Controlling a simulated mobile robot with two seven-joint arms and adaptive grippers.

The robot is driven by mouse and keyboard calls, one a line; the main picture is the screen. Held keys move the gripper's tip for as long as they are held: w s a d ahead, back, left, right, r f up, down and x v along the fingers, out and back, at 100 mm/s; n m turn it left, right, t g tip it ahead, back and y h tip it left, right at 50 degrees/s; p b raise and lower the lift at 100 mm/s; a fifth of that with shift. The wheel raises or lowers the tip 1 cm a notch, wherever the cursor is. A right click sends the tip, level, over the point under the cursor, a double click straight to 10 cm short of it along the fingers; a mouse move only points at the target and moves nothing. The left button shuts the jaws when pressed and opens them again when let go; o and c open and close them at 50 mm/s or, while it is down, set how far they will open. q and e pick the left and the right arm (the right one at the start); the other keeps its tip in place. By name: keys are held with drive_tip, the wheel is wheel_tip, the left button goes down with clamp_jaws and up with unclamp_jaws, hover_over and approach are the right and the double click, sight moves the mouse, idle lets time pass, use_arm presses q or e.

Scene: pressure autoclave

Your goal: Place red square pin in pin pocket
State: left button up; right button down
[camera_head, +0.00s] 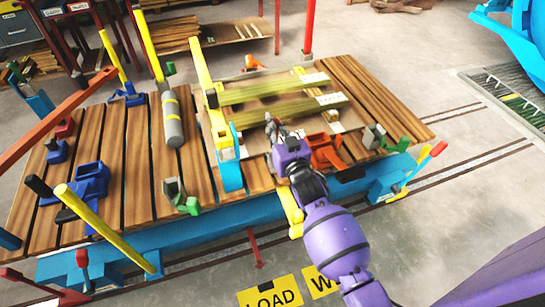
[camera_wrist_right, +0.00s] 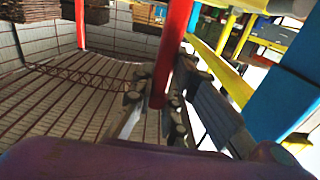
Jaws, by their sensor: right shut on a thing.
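My right gripper (camera_head: 272,128) is over the wooden deck of the cart, near its front right part. In the right wrist view, the gripper (camera_wrist_right: 155,108) is shut on a red square pin (camera_wrist_right: 174,50), a long bar that slants up between the fingers. In the head view the pin is too small or hidden to make out at the fingertips. I cannot tell which bracket on the cart is the pin pocket. My left gripper is not in view.
The blue-framed cart has a wooden plank deck (camera_head: 139,140). A yellow and blue upright (camera_head: 229,160) stands just left of my gripper. Timber beams (camera_head: 290,107) lie behind it. An orange bracket (camera_head: 325,150) is close on the right. A grey cylinder (camera_head: 172,120) lies further left.

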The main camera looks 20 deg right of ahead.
wheel_tip(320, 180, down, 3)
drive_tip(key=shift+f, duration=0.1)
wheel_tip(320, 180, down, 4)
drive_tip(key=shift+f+b, duration=0.1)
drive_tip(key=shift+b, duration=0.4)
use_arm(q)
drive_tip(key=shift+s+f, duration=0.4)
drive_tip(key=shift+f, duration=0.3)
use_arm(e)
drive_tip(key=shift+f, duration=0.3)
drive_tip(key=c, duration=1.8)
unclamp_jaws()
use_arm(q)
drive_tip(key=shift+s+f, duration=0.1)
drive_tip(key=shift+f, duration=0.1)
use_arm(e)
drive_tip(key=shift+o, duration=0.3)
